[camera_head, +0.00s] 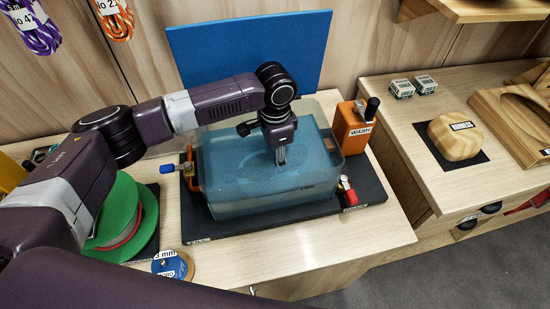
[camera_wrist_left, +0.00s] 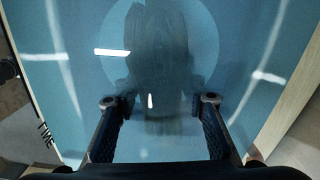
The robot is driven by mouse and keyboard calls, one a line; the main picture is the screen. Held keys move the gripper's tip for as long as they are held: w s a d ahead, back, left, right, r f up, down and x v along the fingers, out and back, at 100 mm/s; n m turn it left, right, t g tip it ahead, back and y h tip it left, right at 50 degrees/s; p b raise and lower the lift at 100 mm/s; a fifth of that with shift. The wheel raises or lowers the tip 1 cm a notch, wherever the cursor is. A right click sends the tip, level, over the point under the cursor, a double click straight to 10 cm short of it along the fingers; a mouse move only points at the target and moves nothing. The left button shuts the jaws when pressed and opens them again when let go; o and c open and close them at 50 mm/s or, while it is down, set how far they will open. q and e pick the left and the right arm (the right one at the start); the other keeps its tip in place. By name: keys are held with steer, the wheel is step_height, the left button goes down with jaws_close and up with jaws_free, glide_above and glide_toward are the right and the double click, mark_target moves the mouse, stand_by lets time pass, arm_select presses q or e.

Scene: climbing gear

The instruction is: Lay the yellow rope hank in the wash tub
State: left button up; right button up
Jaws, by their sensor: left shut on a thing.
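The wash tub (camera_head: 225,200) is a translucent box of blue water on a black mat. My left gripper (camera_head: 281,158) points down into the tub from above. In the left wrist view my left gripper (camera_wrist_left: 160,100) has its fingers wide apart, with a dark, blurred shape (camera_wrist_left: 155,45) ahead and between them. I cannot tell whether this shape is a held thing, a shadow or a reflection. No yellow rope hank can be made out in either view. My right gripper is not in view.
An orange WASH box (camera_head: 352,130) stands at the tub's right rear, and a red-tipped valve (camera_head: 347,190) at its right front. A blue panel (camera_head: 250,50) rises behind. A green spool (camera_head: 120,215) stands left. A wooden hold (camera_head: 455,137) lies on the right bench.

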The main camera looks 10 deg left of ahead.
arm_select(q)
steer(key=o, duration=1.5)
step_height(320, 180, up, 12)
steer(key=shift+r, duration=0.1)
